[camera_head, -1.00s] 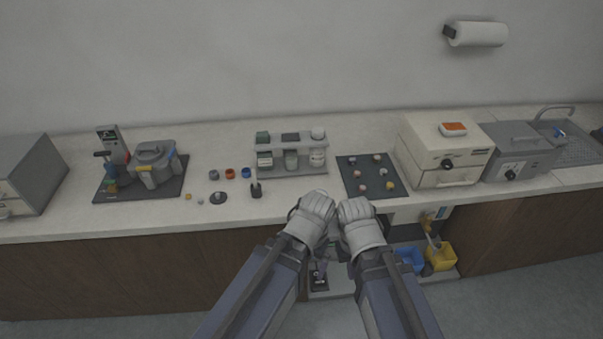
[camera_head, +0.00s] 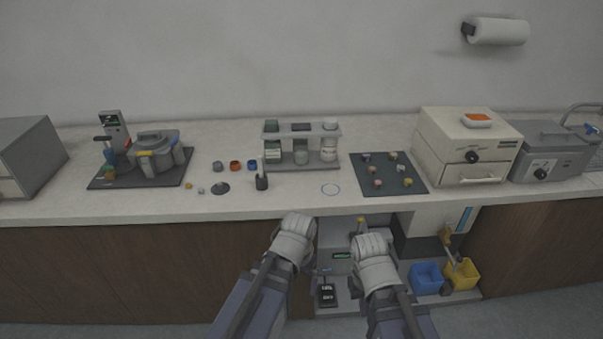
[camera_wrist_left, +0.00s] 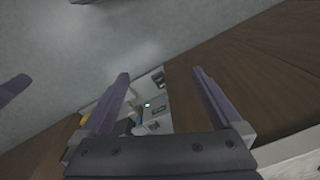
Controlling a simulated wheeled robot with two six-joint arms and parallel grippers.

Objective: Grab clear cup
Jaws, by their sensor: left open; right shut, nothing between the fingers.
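I cannot clearly make out a clear cup. A pale greenish jar (camera_head: 300,154) stands on the lower level of the small grey rack (camera_head: 327,165), which may be of clear material. A thin bluish ring (camera_head: 331,189) shows flat on the counter to the right of the rack's front; I cannot tell if it is a mark or a rim. My left gripper (camera_wrist_left: 160,75) is open and empty in the left wrist view, above the floor and cabinet front. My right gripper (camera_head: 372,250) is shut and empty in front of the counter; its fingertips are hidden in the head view.
A dark mat (camera_head: 415,184) with several small coloured pieces lies right of the ring. A beige oven (camera_head: 440,140) stands further right, and a grey machine (camera_head: 160,155) at left. Below the counter edge are an open shelf, a blue bin (camera_head: 426,277) and a yellow bin (camera_head: 465,274).

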